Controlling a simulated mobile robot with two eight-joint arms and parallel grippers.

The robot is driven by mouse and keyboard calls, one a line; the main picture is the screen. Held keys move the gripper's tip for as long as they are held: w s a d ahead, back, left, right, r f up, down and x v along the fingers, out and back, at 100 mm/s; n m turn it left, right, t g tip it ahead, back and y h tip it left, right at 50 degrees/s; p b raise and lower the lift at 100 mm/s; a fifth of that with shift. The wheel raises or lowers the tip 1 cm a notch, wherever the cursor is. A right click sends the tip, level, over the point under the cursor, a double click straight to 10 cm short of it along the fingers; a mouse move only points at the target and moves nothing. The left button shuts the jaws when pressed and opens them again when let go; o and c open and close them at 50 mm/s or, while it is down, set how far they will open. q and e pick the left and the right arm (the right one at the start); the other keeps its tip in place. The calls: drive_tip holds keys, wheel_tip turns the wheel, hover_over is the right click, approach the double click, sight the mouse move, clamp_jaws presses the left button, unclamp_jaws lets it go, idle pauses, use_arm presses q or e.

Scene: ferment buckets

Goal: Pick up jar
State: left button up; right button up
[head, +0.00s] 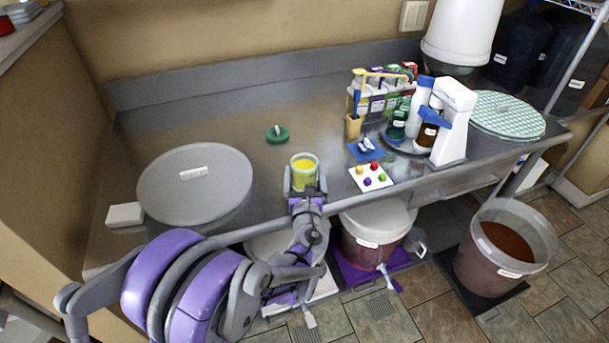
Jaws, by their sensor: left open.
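A small clear jar with yellow contents (304,170) stands upright near the front edge of the metal table (220,115). My left gripper (304,184) is open at the jar, with a finger on each side of its lower part. I cannot tell whether the fingers touch it. The arm reaches up to it from below the table's front edge. My right gripper is not in view.
A grey round lid (194,185) lies left of the jar and a green lid (277,134) behind it. A white card with colored pieces (370,177), a blue mat (366,150) and a white dispenser (453,120) stand right. Buckets (374,232) sit below the table.

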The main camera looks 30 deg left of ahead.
use_arm(q)
clamp_jaws()
idle(0.4)
